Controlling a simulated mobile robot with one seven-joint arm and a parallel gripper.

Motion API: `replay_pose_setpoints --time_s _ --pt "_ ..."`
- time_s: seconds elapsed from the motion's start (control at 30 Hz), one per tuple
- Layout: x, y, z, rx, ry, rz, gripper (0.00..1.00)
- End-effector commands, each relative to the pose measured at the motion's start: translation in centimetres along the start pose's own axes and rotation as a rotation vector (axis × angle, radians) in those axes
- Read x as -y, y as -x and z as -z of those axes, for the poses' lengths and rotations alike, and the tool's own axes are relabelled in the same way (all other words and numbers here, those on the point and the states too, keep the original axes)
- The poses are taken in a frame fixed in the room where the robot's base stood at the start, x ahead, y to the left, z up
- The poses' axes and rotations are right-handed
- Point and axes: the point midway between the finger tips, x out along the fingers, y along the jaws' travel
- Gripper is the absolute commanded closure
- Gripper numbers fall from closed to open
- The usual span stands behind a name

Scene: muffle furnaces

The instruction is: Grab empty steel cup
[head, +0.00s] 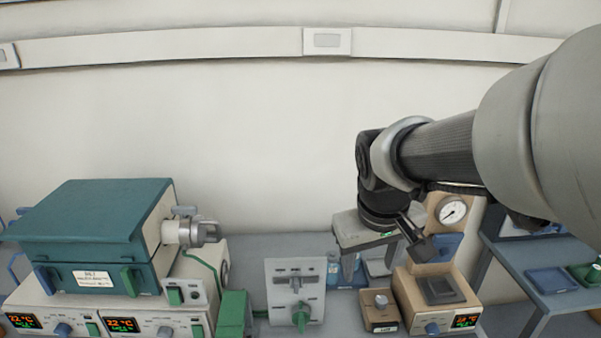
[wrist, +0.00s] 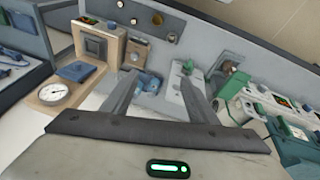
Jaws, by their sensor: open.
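My gripper (wrist: 160,82) is open, with its two dark fingers spread apart and nothing visible between them in the wrist view. In the head view my gripper (head: 408,235) hangs from the arm at the right of centre, above the bench and partly in front of the tan device. I cannot pick out a steel cup with certainty in either view. Small blue items (wrist: 149,82) lie beyond the fingers, partly hidden by the left one. The arm hides part of the bench behind it in the head view.
A teal-topped furnace (head: 95,215) stands at left on control units reading 22 °C. A grey switch panel (head: 295,285) and a tan device with a gauge (head: 453,212) stand on the bench. A side table (head: 500,262) at right holds a blue tray (head: 552,279).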

Motion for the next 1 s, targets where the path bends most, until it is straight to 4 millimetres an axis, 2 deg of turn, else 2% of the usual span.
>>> replay_pose_setpoints --time_s 0.03,0.1,0.2,0.33,0.43,0.67,1.0 --pt "-0.1 -3.6 0.2 0.057 0.026 0.006 0.46" --pt "-0.1 -7.3 0.8 0.114 0.069 0.020 0.46" --pt "0.0 -12.5 1.2 0.182 0.124 0.057 0.46" --pt "0.5 -17.9 1.4 0.239 0.173 0.114 0.46" --pt "0.9 -20.4 1.4 0.261 0.194 0.148 0.46" --pt "1.5 -23.3 0.9 0.275 0.210 0.174 0.46" --pt "2.6 -30.2 -1.2 0.277 0.210 0.174 0.46"
